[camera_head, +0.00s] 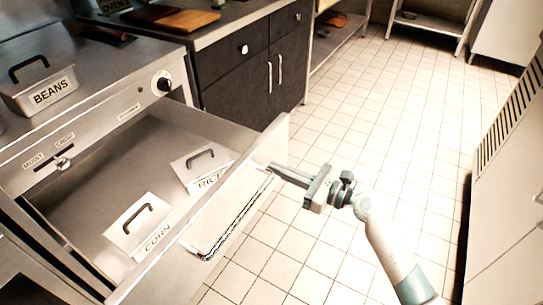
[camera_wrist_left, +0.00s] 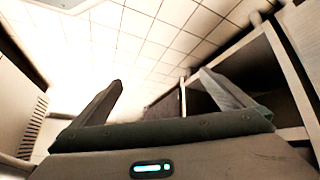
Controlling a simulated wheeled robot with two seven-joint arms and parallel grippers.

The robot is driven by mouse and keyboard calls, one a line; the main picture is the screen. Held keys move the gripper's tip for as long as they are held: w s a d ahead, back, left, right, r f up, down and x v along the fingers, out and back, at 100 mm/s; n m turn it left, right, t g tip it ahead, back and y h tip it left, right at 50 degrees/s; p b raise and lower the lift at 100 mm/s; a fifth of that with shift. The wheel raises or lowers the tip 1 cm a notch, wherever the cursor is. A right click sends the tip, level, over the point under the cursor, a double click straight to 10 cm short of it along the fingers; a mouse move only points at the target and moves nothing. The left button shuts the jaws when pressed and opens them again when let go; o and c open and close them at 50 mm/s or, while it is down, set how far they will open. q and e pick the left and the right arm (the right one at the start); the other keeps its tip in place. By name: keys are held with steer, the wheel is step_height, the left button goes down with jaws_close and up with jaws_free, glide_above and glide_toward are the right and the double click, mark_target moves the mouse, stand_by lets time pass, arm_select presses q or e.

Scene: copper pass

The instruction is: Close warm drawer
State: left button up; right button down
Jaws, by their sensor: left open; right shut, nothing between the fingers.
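The warm drawer (camera_head: 236,205) is pulled well out of the steel counter at the left of the head view. Its front panel has a long bar handle (camera_head: 232,232) on the outer face. Inside lie a lidded pan marked RICE (camera_head: 192,164) and one marked CORN (camera_head: 128,232). My right gripper (camera_head: 271,168) is shut and empty, its fingertips at the drawer front near the far end of the handle. I cannot tell whether they touch. My left gripper (camera_wrist_left: 160,78) is open and empty in the left wrist view, away from the drawer.
A lidded pan marked BEANS (camera_head: 45,90) sits on the counter above the drawer. Dark cabinets (camera_head: 235,85) stand beyond it. A vented pale unit (camera_head: 510,140) stands at the right. The tiled floor (camera_head: 370,110) between is clear.

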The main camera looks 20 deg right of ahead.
steer(key=shift+w+a, duration=0.25)
steer(key=shift+a, duration=0.1)
steer(key=shift+a+r, duration=0.1)
